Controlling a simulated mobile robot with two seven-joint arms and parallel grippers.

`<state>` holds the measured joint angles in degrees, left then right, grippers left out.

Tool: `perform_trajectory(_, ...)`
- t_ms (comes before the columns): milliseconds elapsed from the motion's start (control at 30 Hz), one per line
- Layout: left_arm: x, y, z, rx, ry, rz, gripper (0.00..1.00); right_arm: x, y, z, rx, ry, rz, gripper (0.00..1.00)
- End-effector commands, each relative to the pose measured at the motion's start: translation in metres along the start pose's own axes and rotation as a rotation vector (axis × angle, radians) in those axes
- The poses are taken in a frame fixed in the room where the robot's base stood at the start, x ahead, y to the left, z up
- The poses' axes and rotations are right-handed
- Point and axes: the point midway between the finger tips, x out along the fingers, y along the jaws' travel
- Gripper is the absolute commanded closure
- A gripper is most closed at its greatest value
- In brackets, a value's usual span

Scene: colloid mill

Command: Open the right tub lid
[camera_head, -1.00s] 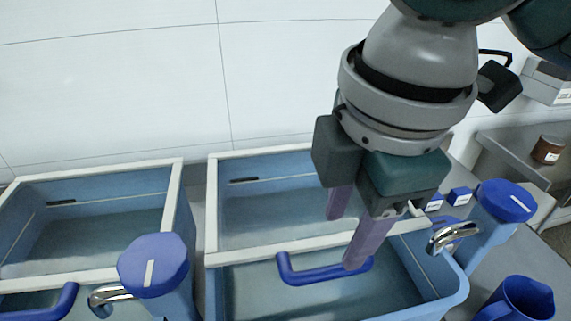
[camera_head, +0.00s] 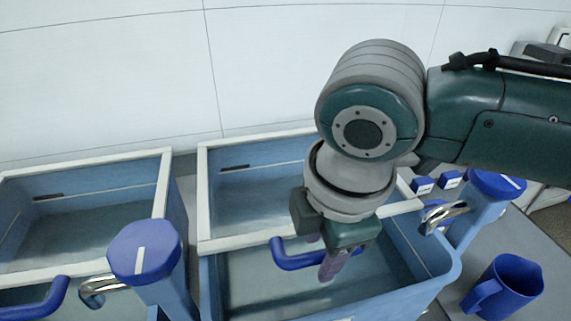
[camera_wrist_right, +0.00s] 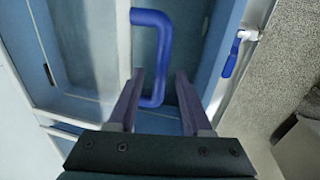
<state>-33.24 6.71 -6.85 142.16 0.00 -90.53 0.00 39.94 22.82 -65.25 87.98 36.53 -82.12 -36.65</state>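The right tub (camera_head: 436,277) is blue with a white rim. A see-through lid panel (camera_head: 250,284) lies flat over its near part and carries a blue bar handle (camera_head: 290,262). My right gripper (camera_head: 322,262) comes from above and is open at the handle's right part, which it partly hides in the head view. Contact cannot be told. My left gripper is not in view.
A second blue tub (camera_head: 160,195) with its own blue handle (camera_head: 38,303) stands at the left. A blue-capped post (camera_head: 144,250) with a metal spout stands between the tubs, another (camera_head: 497,184) at the right. A blue jug (camera_head: 505,285) stands right of the tub.

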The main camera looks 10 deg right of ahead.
Motion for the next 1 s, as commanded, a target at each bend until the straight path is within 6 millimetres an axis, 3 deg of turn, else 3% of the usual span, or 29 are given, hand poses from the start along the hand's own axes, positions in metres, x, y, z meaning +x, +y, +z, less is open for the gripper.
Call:
perform_trajectory(67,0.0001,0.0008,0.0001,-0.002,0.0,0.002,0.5,-0.0001,-0.0001,0.0,0.0,0.0,0.0,0.6)
perform_trajectory(400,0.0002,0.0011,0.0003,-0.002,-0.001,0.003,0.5,-0.0002,-0.0001,0.0002,0.001,0.0,-0.001,0.99)
perform_trajectory(1000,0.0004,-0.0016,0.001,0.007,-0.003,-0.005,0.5,-0.0003,-0.0002,0.0002,0.001,0.0,-0.001,1.0)
